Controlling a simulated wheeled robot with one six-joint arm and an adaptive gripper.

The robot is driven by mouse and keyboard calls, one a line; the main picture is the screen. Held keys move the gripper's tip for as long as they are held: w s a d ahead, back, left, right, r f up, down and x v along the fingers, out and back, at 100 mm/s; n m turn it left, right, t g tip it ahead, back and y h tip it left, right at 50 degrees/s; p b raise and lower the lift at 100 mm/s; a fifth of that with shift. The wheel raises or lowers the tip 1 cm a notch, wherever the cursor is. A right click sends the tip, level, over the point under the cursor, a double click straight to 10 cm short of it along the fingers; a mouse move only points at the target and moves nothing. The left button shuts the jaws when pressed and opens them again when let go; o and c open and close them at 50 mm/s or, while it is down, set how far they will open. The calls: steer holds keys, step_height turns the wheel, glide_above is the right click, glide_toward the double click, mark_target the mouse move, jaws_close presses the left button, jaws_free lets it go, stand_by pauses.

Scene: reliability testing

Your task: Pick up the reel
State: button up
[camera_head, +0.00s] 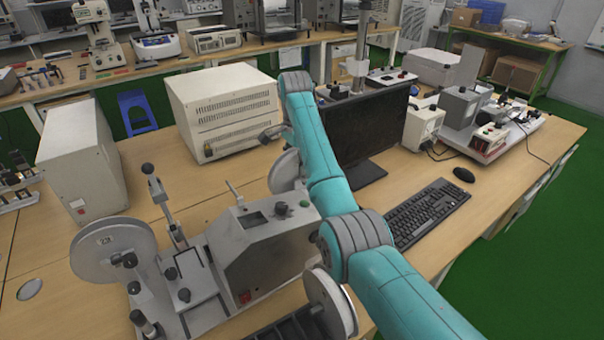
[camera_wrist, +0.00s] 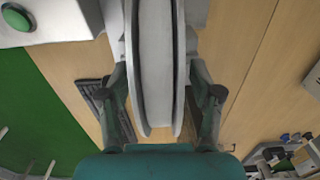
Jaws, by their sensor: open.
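The reel (camera_head: 284,172) is a grey-white disc standing on edge at the back of a grey bench machine (camera_head: 265,240). In the wrist view the reel (camera_wrist: 157,70) is seen edge-on, with its rims running up the middle of the picture. My gripper (camera_wrist: 160,85) is open, with one finger on each side of the reel. I cannot tell whether either finger touches it. In the head view my gripper (camera_head: 272,133) is small and partly hidden by my arm, just above the reel.
Another grey reel (camera_head: 105,250) is on the machine's left, and a white reel (camera_head: 332,303) is at its front. A beige box (camera_head: 222,108) stands behind, with a monitor (camera_head: 368,125) and keyboard (camera_head: 425,212) to the right. Bare tabletop lies left of the gripper.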

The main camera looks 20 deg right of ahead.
steer(key=shift+f, duration=0.2)
steer(key=shift+d, duration=0.1)
jaws_close()
steer(key=shift+r, duration=0.1)
